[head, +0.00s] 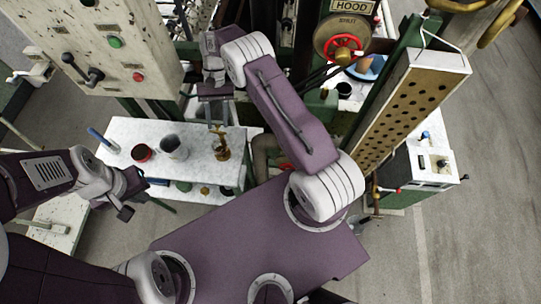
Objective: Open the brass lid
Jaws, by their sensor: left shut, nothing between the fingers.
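A small brass-coloured vessel (222,152) stands on the white marbled table in the head view. A brass piece (219,131) rises at its top; I cannot tell whether this is the lid or how far it is open. My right gripper (217,122) points down from above, just over the brass piece. Its fingers look apart, and I see nothing between them; contact with the brass is too small to tell. My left gripper (126,212) is shut and empty at the left front of the table, well away from the brass vessel.
On the table (130,128) stand a grey cup (173,147), a dark red bowl (141,153) and a blue-handled tool (102,138). A lower shelf holds small items. A control cabinet (95,45) stands behind; a perforated post (405,105) and red handwheel (342,48) are to the right.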

